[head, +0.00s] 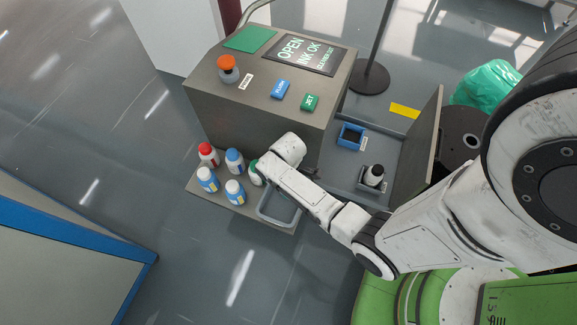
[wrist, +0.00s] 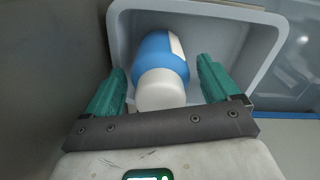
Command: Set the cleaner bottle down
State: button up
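The cleaner bottle (wrist: 162,62), with a white cap and a blue body with a white label patch, is between the teal fingers of my gripper (wrist: 162,68) in the wrist view. Its cap points toward the wrist, and the grey bin (wrist: 118,30) surrounds it from this viewpoint. Narrow gaps show between the bottle and both fingers, so the gripper looks open around it. The bottle's base and its contact with the bin floor are hidden. In the head view the bin (head: 268,217) sits at the shelf's front right; my wrist hides the fingers and the bottle.
The grey machine cabinet (head: 250,120) rises directly behind. An open door (head: 418,145) and a dark bottle (head: 374,175) are at right. Open floor lies in front.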

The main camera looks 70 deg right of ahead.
jog(key=shift+r, duration=0.1)
notch_tip(320, 180, up, 12)
jog(key=p, duration=0.3)
jog(key=s+a+r+m, duration=0.2)
jog(key=s+a+r, duration=0.1)
jog(key=r, duration=0.3)
jog(key=s+a+r+m+t, duration=0.1)
jog(key=s+a+r, duration=0.3)
jog(key=a+r, duration=0.2)
jog(key=shift+s+a+r+m, duration=0.25)
jog(key=shift+a+r+m, duration=0.05)
jog(key=shift+r+m, duration=0.1)
jog(key=shift+s+f, duration=0.1)
